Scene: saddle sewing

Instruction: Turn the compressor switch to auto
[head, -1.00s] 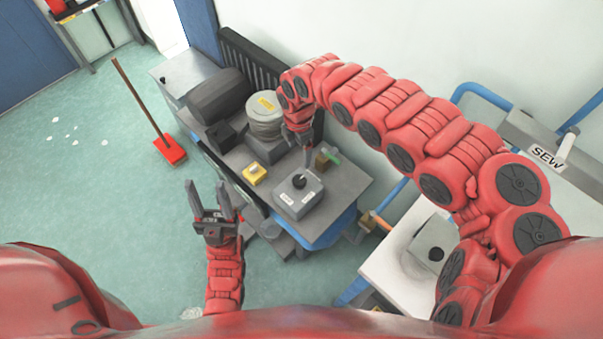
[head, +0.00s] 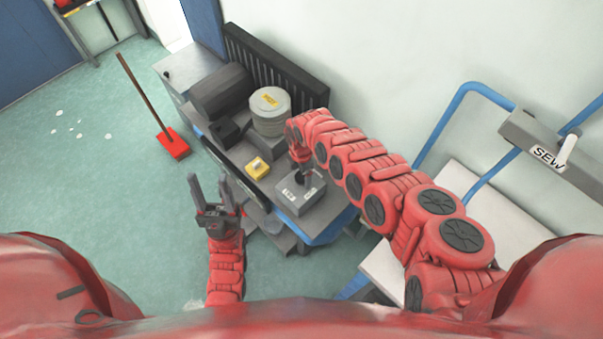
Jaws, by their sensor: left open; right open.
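The compressor's grey switch box (head: 300,197) sits on the near right end of the compressor bench, with small white labels on its top face. Its dark knob is mostly hidden by my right gripper (head: 304,173), which is open and points down over the box top. I cannot tell whether its fingers touch the knob or which way the knob points. My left gripper (head: 212,195) is open and empty, with fingers up, over the floor left of the bench.
A yellow box with a pale button (head: 257,168) sits left of the switch box. A grey cylinder (head: 270,110) and a dark motor (head: 221,92) stand behind. A red broom (head: 172,143) is on the floor. A machine marked SEW (head: 548,157) is at the right.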

